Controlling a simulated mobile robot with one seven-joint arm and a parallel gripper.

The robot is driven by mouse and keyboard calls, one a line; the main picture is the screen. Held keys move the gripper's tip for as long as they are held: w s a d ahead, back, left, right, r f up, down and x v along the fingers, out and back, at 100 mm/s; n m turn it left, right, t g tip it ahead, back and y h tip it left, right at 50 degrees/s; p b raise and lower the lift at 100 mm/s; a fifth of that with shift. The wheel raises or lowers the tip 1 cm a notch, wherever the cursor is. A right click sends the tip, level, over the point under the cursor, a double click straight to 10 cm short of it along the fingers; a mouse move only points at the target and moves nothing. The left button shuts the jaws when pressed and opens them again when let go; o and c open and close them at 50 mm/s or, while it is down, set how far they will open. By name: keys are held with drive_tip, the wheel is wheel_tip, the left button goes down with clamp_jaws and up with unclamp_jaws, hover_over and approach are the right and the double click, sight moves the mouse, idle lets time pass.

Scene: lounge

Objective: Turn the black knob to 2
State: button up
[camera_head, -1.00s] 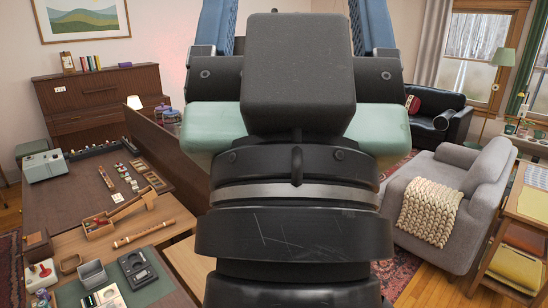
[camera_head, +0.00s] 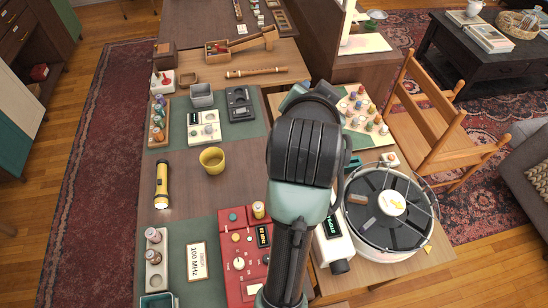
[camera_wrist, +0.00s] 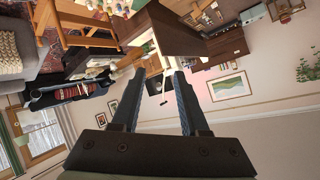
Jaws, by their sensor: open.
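A black knob (camera_head: 340,267) sits at the near end of a white device (camera_head: 334,242) with a green display, just right of my arm in the head view. Part of the device is hidden by the arm, and I cannot read any number by the knob. My gripper's two blue-grey fingers show in the wrist view (camera_wrist: 154,85), spread apart with nothing between them. In the head view the gripper is mostly hidden behind my arm. The wrist view looks out across the room, and I cannot make out the knob there.
A red panel (camera_head: 242,248) with small knobs stands left of my arm. A round black-topped machine (camera_head: 383,232) stands close right of the device. A yellow cup (camera_head: 212,159), a flashlight (camera_head: 162,185) and a bottle rack (camera_head: 366,110) are on the worktop. A wooden chair (camera_head: 440,125) stands at right.

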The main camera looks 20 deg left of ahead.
drive_tip(key=s+a+f+m+g+h, duration=0.1)
drive_tip(key=s+f+m+g, duration=0.1)
drive_tip(key=s+f+g, duration=0.65)
drive_tip(key=s+a+f+m+g+h, duration=0.1)
drive_tip(key=s+f+g, duration=0.3)
drive_tip(key=s+f, duration=1)
drive_tip(key=shift+t, duration=0.25)
drive_tip(key=w+f, duration=0.1)
drive_tip(key=f, duration=0.4)
drive_tip(key=w+f, duration=0.2)
drive_tip(key=f, duration=0.4)
drive_tip(key=w+f, duration=0.1)
drive_tip(key=f, duration=0.4)
drive_tip(key=shift+w+d+f, duration=0.1)
drive_tip(key=shift+w+f, duration=0.05)
drive_tip(key=shift+w, duration=0.1)
drive_tip(key=shift+c, duration=0.2)
clamp_jaws()
